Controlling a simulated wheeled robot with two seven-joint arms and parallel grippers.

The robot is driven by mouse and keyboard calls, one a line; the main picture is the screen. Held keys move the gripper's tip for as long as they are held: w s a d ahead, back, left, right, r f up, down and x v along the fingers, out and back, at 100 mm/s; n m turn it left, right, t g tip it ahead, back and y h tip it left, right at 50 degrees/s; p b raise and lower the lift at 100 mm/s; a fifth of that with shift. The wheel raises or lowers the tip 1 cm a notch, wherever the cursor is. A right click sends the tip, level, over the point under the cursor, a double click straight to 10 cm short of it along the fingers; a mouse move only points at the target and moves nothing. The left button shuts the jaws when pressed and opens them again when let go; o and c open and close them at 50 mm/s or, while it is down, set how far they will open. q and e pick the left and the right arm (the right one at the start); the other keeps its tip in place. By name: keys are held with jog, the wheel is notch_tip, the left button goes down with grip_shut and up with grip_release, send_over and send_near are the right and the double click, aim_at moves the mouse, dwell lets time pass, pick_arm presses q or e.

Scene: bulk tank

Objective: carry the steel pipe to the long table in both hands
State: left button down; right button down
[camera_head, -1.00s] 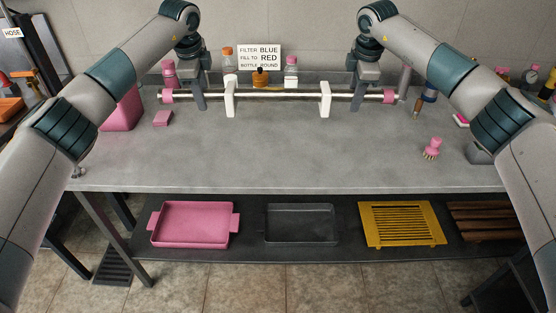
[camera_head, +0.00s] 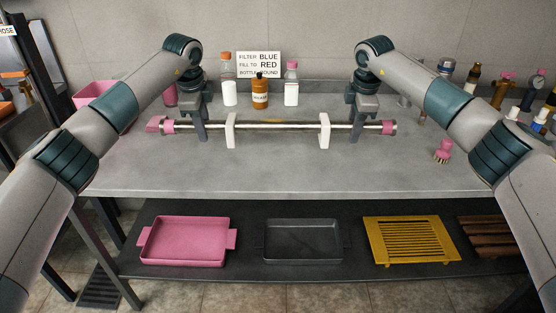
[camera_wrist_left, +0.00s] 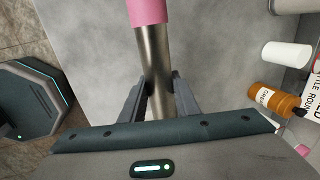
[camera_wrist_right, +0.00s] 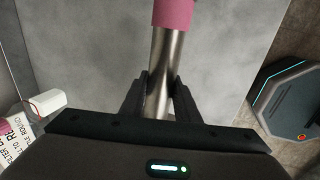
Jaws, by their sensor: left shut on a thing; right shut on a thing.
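The steel pipe (camera_head: 280,126) runs level from left to right across the picture, over the grey long table (camera_head: 285,175). It has pink ends and two white upright pieces around its middle part. My left gripper (camera_head: 202,131) is shut on the pipe near its left end. My right gripper (camera_head: 356,130) is shut on it near its right end. In the left wrist view the pipe (camera_wrist_left: 152,55) passes between the fingers, and in the right wrist view the pipe (camera_wrist_right: 164,55) does too. I cannot tell whether the white pieces touch the tabletop.
Behind the pipe stand a white bottle (camera_head: 229,93), an amber bottle (camera_head: 260,92), a pink-capped bottle (camera_head: 291,88) and a sign (camera_head: 259,62). A pink brush (camera_head: 443,151) stands at right. Trays (camera_head: 185,240) lie on the lower shelf. The front tabletop is clear.

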pick_arm(q)
jog(key=shift+f, duration=0.2)
pick_arm(e)
jog(key=shift+f, duration=0.15)
dwell(0.3)
